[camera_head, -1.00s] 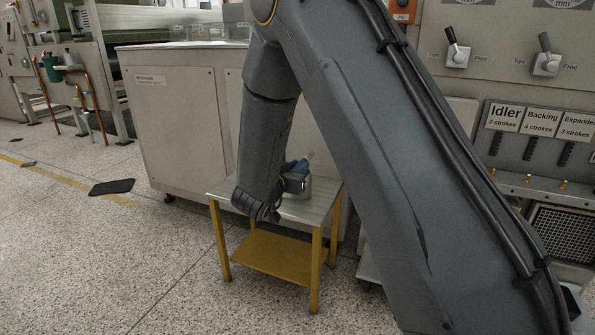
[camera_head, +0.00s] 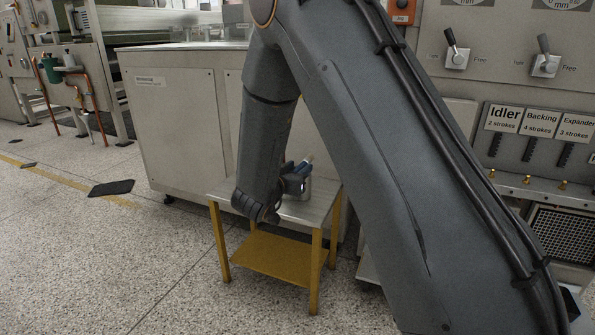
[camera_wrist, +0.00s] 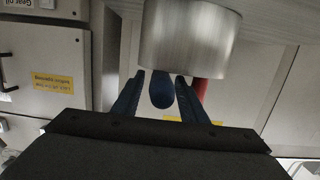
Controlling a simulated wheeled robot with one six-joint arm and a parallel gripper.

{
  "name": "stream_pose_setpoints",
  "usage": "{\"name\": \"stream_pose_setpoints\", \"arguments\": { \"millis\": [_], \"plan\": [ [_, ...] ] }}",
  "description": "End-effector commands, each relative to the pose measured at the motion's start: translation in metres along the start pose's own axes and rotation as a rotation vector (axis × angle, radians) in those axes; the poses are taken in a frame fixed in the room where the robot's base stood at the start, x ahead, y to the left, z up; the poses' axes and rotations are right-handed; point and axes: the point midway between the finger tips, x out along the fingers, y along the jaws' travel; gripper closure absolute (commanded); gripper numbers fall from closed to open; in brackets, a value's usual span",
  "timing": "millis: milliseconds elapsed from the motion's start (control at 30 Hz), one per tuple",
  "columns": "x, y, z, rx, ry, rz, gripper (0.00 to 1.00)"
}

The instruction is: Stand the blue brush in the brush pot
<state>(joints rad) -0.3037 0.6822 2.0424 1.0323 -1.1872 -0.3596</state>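The brush pot (camera_wrist: 190,38) is a plain metal cylinder. It fills the upper middle of the wrist view, which appears upside down. In the head view the pot (camera_head: 304,189) stands on a small table, partly behind my gripper. A blue brush's rounded end (camera_wrist: 162,90) shows at the pot's rim, between my two blue fingers; the rest is hidden. In the head view a blue, pale-tipped shape (camera_head: 303,166) leans above the pot. My gripper (camera_wrist: 160,77) has a finger on each side of the blue end, with narrow gaps showing, and looks open around it.
A red handle (camera_wrist: 200,88) shows beside the right finger, at the pot's rim. The small table (camera_head: 326,196) has yellow legs and a lower shelf (camera_head: 270,256). A large pale cabinet (camera_head: 182,125) stands close behind it.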

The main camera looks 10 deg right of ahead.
Motion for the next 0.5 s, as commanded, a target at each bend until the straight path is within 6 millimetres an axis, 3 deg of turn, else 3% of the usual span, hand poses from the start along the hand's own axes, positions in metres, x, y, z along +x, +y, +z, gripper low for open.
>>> {"name": "stream_pose_setpoints", "arguments": {
  "millis": [500],
  "plan": [
    [-0.097,-0.001,-0.004,-0.001,0.000,-0.003,0.61]
  ]
}}
